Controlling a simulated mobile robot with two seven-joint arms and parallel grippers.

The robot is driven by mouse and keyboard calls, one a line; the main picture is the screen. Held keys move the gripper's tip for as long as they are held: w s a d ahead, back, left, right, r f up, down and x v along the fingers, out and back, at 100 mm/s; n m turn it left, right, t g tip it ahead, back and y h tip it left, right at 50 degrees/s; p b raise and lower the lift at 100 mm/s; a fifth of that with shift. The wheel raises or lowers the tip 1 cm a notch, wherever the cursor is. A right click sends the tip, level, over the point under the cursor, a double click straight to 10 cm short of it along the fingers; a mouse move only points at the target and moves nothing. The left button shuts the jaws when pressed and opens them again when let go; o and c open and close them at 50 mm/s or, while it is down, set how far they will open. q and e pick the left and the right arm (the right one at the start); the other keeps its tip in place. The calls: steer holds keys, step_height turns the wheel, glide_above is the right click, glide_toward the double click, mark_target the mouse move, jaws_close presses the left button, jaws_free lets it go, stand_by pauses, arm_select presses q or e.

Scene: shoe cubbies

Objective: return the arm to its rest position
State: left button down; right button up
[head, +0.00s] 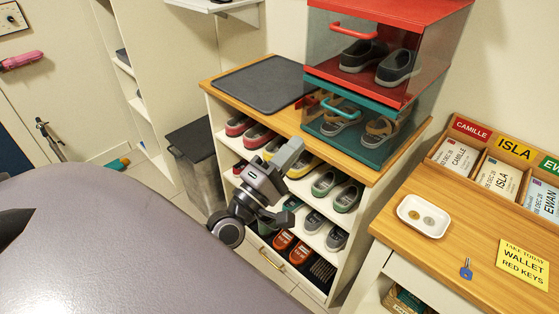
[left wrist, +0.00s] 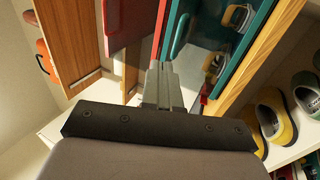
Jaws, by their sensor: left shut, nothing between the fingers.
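My left gripper (head: 289,157) is grey and black. In the head view it is in front of the shoe cubby (head: 346,255), covering part of its upper shelves. Its fingers are shut together with nothing between them, pointing up and to the right. In the left wrist view the closed fingers (left wrist: 163,86) are at the middle, with the teal box (left wrist: 256,45) beyond them and yellow shoes (left wrist: 275,113) to the right. Contact with the cubby cannot be told. My right gripper is in neither view.
On the cubby top are a dark mat (head: 258,82), a teal box (head: 338,147) and a red box (head: 372,8) above it, both holding shoes. At right, a wooden-topped table holds a white coin tray (head: 423,216), a blue key (head: 466,268) and tickets. A grey bin (head: 193,165) stands left.

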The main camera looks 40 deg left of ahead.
arm_select(q)
steer(key=shift+s+a+f, duration=0.1)
steer(key=shift+s+f, duration=0.05)
steer(key=shift+s, duration=0.65)
steer(key=shift+s+f, duration=0.1)
steer(key=shift+s, duration=0.65)
steer(key=s+d+f+m+g, duration=0.3)
steer(key=f+m, duration=0.3)
steer(key=f, duration=0.2)
steer(key=s+d+f+m+g+p, duration=0.1)
steer(key=s+d+f+m+g, duration=0.1)
steer(key=s+f+m+g, duration=0.2)
steer(key=s+d+f+m+g, duration=0.3)
steer(key=f+m, duration=0.6)
steer(key=f, duration=0.3)
steer(key=shift+s+d+f+m+g+h, duration=0.35)
steer(key=shift+s+g, duration=0.3)
steer(key=shift+g, duration=0.35)
